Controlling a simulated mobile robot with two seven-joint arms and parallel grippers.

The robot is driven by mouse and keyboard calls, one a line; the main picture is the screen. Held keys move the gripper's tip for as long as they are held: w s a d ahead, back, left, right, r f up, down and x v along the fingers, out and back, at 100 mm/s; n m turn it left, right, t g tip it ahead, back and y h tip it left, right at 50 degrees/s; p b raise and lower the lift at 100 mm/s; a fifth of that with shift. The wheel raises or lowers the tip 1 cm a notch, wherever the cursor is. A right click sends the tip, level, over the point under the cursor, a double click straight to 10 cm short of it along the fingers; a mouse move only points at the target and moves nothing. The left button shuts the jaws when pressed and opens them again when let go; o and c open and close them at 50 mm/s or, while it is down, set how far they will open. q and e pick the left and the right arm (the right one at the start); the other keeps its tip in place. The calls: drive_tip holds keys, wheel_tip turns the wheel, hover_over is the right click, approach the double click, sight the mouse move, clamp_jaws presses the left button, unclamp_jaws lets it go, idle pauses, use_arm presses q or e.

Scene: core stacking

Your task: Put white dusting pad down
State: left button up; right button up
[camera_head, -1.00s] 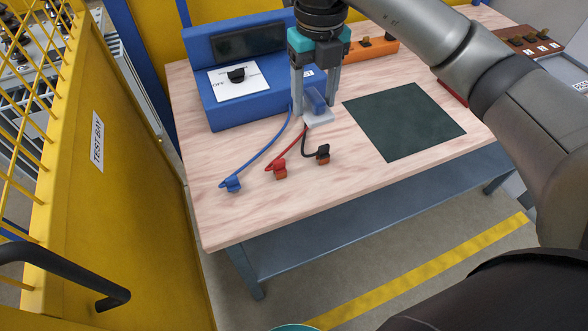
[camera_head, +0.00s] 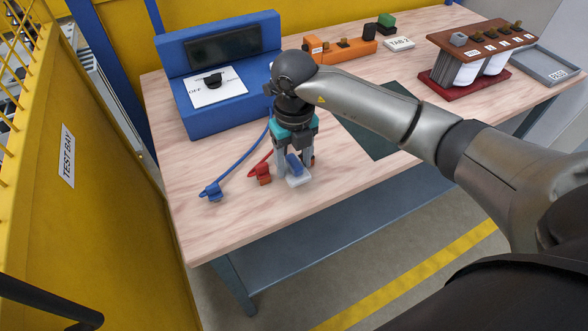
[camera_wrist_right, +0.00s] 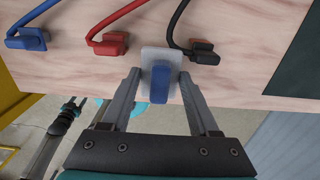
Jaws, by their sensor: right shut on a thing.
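The white dusting pad (camera_head: 298,181) has a white base and a blue block handle (camera_head: 293,163). My right gripper (camera_head: 295,170) is shut on the blue handle, with the white base below the fingertips. The pad is low over the front part of the wooden table, right of the red clip. In the right wrist view the pad (camera_wrist_right: 148,57) shows between the two fingers. I cannot tell whether its base touches the table. My left gripper (camera_wrist_right: 68,112) shows small at the left of the right wrist view; its jaws are unclear.
A blue clip (camera_head: 211,191), a red clip (camera_head: 263,174) and a black clip (camera_wrist_right: 205,53) lie on leads near the pad. A blue test unit (camera_head: 215,115) stands behind. A dark green mat (camera_head: 375,140) lies to the right. The wooden table's (camera_head: 230,225) front strip is clear.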

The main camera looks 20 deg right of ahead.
wheel_tip(320, 180, down, 3)
drive_tip(key=shift+r, duration=0.2)
drive_tip(key=shift+f+b, duration=0.1)
drive_tip(key=shift+b, duration=0.2)
drive_tip(key=o, duration=1.3)
use_arm(q)
drive_tip(key=shift+w+a+f, duration=0.3)
drive_tip(key=shift+w+a, duration=0.15)
drive_tip(key=shift+w, duration=0.35)
drive_tip(key=shift+s, duration=0.1)
